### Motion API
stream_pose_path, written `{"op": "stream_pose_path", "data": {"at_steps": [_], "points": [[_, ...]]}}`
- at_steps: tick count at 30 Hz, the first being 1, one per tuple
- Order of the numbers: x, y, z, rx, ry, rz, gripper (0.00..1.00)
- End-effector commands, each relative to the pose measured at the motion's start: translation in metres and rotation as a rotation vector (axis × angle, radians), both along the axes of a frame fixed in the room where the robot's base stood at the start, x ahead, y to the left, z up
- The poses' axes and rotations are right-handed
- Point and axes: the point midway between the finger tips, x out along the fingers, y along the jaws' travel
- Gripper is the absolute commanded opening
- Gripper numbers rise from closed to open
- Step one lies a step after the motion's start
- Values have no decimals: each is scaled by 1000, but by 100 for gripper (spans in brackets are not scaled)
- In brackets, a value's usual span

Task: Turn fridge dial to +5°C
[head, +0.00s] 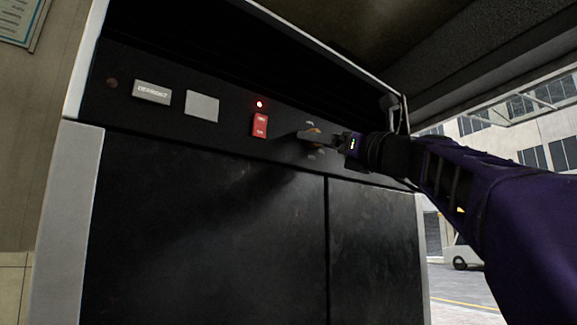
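The fridge's black control panel (222,118) runs across the upper front of the unit. My gripper (308,136) is at the dial, reaching in from the right. Its fingers overlap the dial in the head view. I cannot tell whether they grip it, and the dial's setting is not readable.
A red switch (260,125) sits left of the dial, under a lit red lamp (259,104). Farther left are a blank pale plate (202,106) and a lettered label (152,92). Dark door panels (210,230) lie below. The street is open at right.

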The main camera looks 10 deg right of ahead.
Motion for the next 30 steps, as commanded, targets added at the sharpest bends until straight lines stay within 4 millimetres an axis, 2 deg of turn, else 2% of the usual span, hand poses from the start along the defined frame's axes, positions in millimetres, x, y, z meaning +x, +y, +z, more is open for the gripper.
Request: {"op": "stream_pose_path", "data": {"at_steps": [3,15,17,30], "points": [[0,0,0,0,0,0,80],[0,0,0,0,0,0,8],[0,0,0,0,0,0,0],[1,-1,0,-78,-52,1,0]]}}
